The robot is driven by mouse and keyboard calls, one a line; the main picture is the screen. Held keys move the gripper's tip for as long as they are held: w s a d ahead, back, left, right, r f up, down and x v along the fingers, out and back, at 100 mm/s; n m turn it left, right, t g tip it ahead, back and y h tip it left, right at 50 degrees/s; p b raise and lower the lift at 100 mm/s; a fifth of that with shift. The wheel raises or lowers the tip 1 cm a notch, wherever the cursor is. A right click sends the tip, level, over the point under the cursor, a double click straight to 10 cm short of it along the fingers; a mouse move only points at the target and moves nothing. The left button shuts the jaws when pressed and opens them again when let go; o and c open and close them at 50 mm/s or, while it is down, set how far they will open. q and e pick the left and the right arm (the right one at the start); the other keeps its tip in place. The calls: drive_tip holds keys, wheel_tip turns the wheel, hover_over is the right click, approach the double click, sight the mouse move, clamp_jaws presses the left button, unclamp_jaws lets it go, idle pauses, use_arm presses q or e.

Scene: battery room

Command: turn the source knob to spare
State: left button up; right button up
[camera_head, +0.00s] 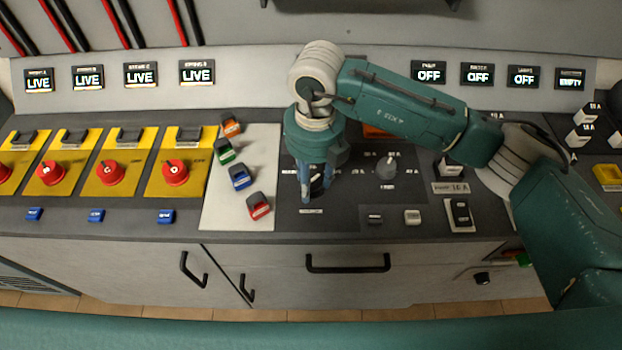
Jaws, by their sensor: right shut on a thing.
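My right gripper (317,190) reaches down from above onto a dark knob (318,182) on the dark panel in the middle of the console. Its fingers are shut on this knob. The fingers and wrist hide much of the knob and the labels around it, so its pointer direction and the name of its setting cannot be read. A second, grey knob (387,167) stands to the right of the gripper, with small labels around it. My left gripper is not in view.
Orange, green, blue and red padlock-like blocks lie on a white area (238,209) left of the gripper. Yellow plates with red knobs (175,173) are further left, below displays (197,72) reading LIVE. Displays (428,72) at right read OFF. A black switch (460,213) sits right.

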sight(314, 184)
drive_tip(key=shift+s+d+f, duration=0.15)
drive_tip(key=shift+s+f, duration=0.1)
drive_tip(key=shift+s, duration=0.1)
drive_tip(key=o, duration=1.1)
drive_tip(key=shift+o, duration=0.2)
drive_tip(key=shift+r, duration=0.15)
drive_tip(key=shift+w+r, duration=0.1)
drive_tip(key=shift+r, duration=0.5)
wheel_tip(314, 184, up, 11)
drive_tip(key=shift+d, duration=0.15)
drive_tip(key=shift+f, duration=0.1)
